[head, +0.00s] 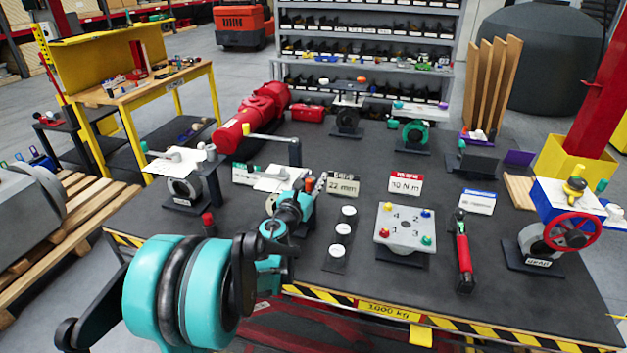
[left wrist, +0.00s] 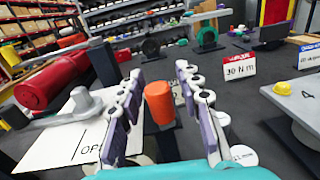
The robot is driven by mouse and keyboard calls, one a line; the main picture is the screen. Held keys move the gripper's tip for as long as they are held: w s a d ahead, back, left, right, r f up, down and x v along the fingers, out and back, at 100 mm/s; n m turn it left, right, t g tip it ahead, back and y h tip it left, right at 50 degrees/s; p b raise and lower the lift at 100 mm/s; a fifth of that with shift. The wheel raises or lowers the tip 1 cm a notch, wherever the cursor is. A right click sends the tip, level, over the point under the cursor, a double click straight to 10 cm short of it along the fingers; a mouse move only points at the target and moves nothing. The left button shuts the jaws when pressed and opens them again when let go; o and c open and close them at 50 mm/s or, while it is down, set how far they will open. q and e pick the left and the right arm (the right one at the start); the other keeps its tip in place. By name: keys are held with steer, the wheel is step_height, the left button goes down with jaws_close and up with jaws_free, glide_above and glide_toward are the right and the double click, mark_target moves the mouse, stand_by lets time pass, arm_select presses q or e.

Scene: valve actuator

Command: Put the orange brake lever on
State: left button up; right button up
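In the left wrist view an orange cylinder (left wrist: 159,103) stands upright between the fingers of my left gripper (left wrist: 160,95), with gaps visible on both sides. The gripper looks open; the cylinder's base is partly hidden. In the head view my left gripper (head: 308,186) is over the table's middle-left, and the orange piece there is small and mostly covered. I cannot tell which orange part is the brake lever. My right gripper is not visible.
A valve (head: 184,190) with a grey lever stands left of the gripper, beside a white sheet (left wrist: 60,135). A red cylindrical actuator (head: 252,115) lies behind. A numbered grey plate (head: 405,228), a red-handled tool (head: 463,252) and a red handwheel valve (head: 570,231) occupy the right.

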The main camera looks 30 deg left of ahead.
arm_select(q)
steer(key=shift+w, duration=0.5)
jaws_close()
steer(key=shift+a, duration=0.1)
